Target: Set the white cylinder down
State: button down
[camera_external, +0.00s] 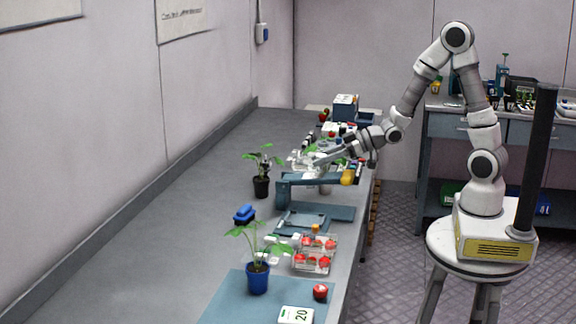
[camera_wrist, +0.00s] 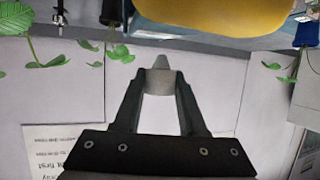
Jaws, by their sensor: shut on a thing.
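In the wrist view, the two dark fingers of my gripper (camera_wrist: 160,78) close on a pale grey-white piece, the white cylinder (camera_wrist: 160,73). Only a short part of it shows between the fingertips, with a narrower tip beyond. The cylinder is too small there to tell apart from the gripper and the pale items behind.
The bench's left side (camera_external: 170,240) is clear.

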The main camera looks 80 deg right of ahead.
jog(key=s+d+f+m+h, duration=0.15)
jog(key=d+m+h, duration=0.3)
jog(key=d, duration=2.05)
jog(key=s+d+m+h, duration=0.2)
jog(key=s+d, duration=0.6)
jog(key=d, duration=0.3)
jog(key=s+d+f+m+g+h, duration=0.1)
jog(key=s+d+m+h, duration=0.1)
jog(key=s+d, duration=0.7)
jog(key=shift+d+f+h+b, duration=0.3)
jog(key=shift+d+h, duration=0.35)
jog(key=shift+d, duration=0.25)
jog(key=shift+w, duration=0.1)
jog(key=w+f, duration=0.2)
jog(key=w, duration=0.1)
jog(key=w+a+f+b, duration=0.1)
jog(key=w+f, duration=0.1)
jog(key=w, duration=0.2)
jog(key=w+a+f+b, duration=0.1)
jog(key=w+f, duration=0.2)
jog(key=w, duration=0.1)
jog(key=shift+w+a+f, duration=0.1)
jog(key=shift+w+a, duration=0.1)
jog(key=shift+a, duration=0.05)
notch_tip(320, 180, down, 4)
jog(key=shift+r+b, duration=0.2)
jog(key=shift+b, duration=0.2)
jog(key=shift+c, duration=2.3)
grip_release()
